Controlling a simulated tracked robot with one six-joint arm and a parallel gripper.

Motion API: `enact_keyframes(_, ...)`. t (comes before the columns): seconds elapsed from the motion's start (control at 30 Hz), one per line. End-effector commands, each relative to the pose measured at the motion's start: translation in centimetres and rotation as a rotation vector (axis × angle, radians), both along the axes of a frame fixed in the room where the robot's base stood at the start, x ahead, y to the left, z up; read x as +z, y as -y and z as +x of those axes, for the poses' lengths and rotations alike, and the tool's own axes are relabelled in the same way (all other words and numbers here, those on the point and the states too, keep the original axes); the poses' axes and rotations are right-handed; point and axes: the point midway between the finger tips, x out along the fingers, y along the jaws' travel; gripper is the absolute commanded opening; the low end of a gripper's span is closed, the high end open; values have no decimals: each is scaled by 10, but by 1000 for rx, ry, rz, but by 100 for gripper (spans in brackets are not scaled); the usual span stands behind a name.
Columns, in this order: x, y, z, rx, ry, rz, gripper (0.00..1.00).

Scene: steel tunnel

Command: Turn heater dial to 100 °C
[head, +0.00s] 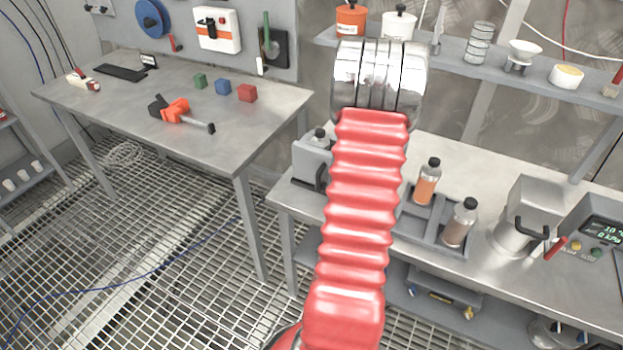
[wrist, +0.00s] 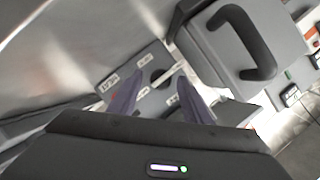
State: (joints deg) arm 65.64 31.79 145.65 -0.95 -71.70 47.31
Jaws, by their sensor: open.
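In the wrist view, a grey panel (wrist: 148,58) with small white labels lies just beyond my gripper (wrist: 160,78). A dark round knob (wrist: 158,75) on this panel looks like the heater dial, partly seen between the two fingers. The label figures are too small to read, so I cannot tell the dial's setting. My gripper is open, with one purple-grey finger on each side of the knob in the picture; I cannot tell whether they touch it. In the head view, my red arm hides the gripper and the dial.
In the wrist view, a grey box with a black handle (wrist: 247,42) stands close on the right. In the head view, a tray with two bottles (head: 427,180), a metal vessel (head: 518,235) and a display unit (head: 604,231) stand on the right bench. A shelf (head: 500,72) runs above.

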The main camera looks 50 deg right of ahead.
Motion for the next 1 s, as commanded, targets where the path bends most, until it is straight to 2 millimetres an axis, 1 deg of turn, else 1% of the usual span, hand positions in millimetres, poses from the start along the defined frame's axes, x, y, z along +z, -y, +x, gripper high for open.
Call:
enact_keyframes(0.27, 1, 0, 1, 1, -49, -10, 44)
enact_keyframes(1.0, 3, -1, 6, 2, -463, -75, 44)
